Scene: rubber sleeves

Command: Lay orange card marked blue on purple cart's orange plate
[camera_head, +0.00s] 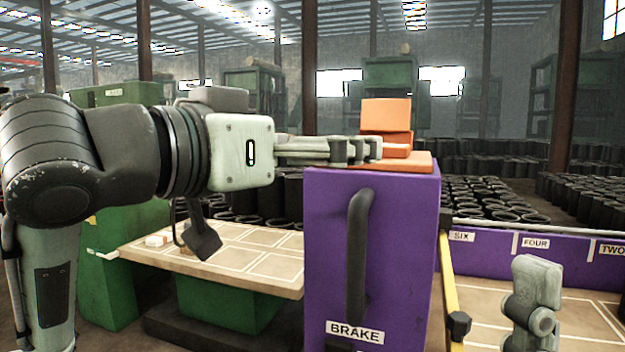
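The purple cart (400,240) stands in the middle with a BRAKE label and a dark handle on its front. Its orange plate (418,161) lies flat on top. Orange pieces are on or just above the plate: a small flat one (397,151) by my fingertips and a larger tilted one (386,114) behind it. No blue mark shows, so I cannot tell which is the card. My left gripper (368,149) reaches in from the left over the plate; its fingers are edge-on, hiding any grip. Part of my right gripper (535,300) shows at the lower right.
A beige table (250,262) with marked rectangles and a small white-and-orange item (158,240) stands left of the cart. A purple rack (500,259) labelled SIX, FOUR, TWO stands to the right. Many black sleeves (495,200) fill the floor behind.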

